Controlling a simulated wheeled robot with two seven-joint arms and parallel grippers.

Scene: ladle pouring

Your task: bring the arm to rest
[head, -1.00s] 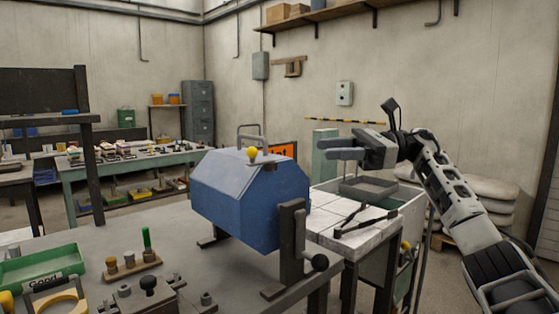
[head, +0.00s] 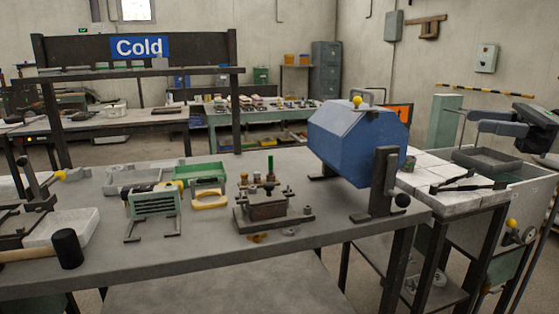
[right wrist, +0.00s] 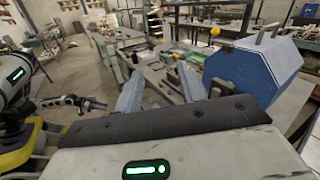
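My right gripper (head: 490,121) is at the right edge in the head view, above the grey tray beside the blue furnace-like box (head: 357,143). In the right wrist view its two fingers (right wrist: 160,90) stand well apart with nothing between them. The blue box (right wrist: 255,68) is at the right there, apart from the fingers. What looks like my left gripper (right wrist: 84,103) shows small at the left of the right wrist view; its fingers are too small to judge. It does not show in the head view.
The grey bench (head: 330,228) holds a mould block (head: 268,206), green tray (head: 205,172), yellow-handled tool (head: 209,200) and black-headed mallet (head: 67,248). White blocks (head: 428,174) carry black tongs (head: 462,183) beside the grey tray (head: 487,159). Floor shows behind the benches.

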